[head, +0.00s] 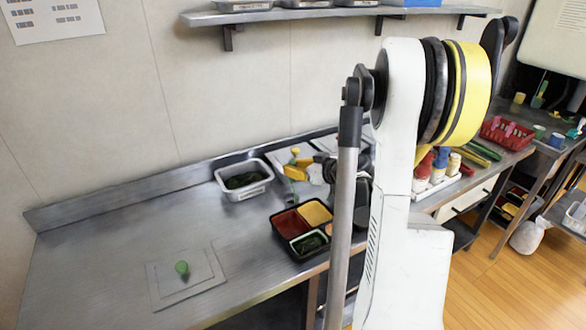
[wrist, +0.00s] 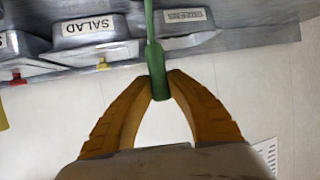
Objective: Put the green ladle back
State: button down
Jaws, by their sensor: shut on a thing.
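The green ladle (wrist: 152,45) is held by its handle end between the tips of my gripper (wrist: 160,78), whose orange fingers are shut on it. Its handle runs up out of the top of the wrist view, so the bowl is not seen there. In the head view my arm stands in front of the counter and hides part of the area around my gripper.
A green object (head: 182,267) sits on a square mat (head: 160,290).

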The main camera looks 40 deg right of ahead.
jog(key=c, duration=1.4)
grip_release()
jog(key=shift+f, duration=0.1)
jog(key=shift+r, duration=0.25)
jog(key=p+v, duration=0.4)
jog(key=v, duration=0.8)
jog(key=w+a+r+g+y, duration=0.1)
jog(key=a+g, duration=0.1)
jog(key=a, duration=0.7)
jog(key=w+a+r+g+y, duration=0.1)
jog(key=w+a+g, duration=0.1)
jog(key=a, duration=0.6)
jog(key=s+a, duration=0.4)
jog(key=a, duration=0.1)
jog(key=s+a+r+g+h, duration=0.1)
jog(key=s+a, duration=0.2)
jog(key=a, duration=0.3)
jog(key=s+a+g+h, duration=0.1)
jog(key=s+a, duration=0.3)
jog(key=a, duration=0.2)
jog(key=shift+s+a+r, duration=0.25)
jog(key=shift+s+r, duration=0.05)
jog(key=shift+r, duration=0.1)
